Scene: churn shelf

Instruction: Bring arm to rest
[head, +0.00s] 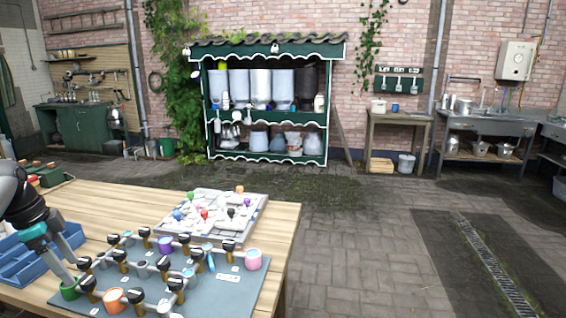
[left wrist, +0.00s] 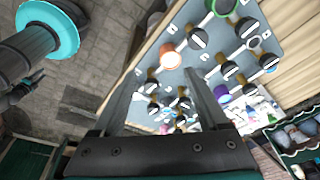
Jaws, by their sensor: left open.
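My left gripper (head: 77,274) comes in from the left in the head view, over the front left part of the wooden table. Its fingers point down at the grey-blue mat beside a green cup (head: 71,289). In the left wrist view its two fingers (left wrist: 160,78) stand apart with nothing held between them. Beyond them lie an orange cup (left wrist: 171,60) and several dark-knobbed fittings on the mat.
The wooden table (head: 118,204) also bears a mat (head: 216,293) with cups and fittings, a white board (head: 252,221) with coloured knobs, and blue trays (head: 25,262) at left. A green shelf (head: 214,149) stands behind. The paved floor at right is clear.

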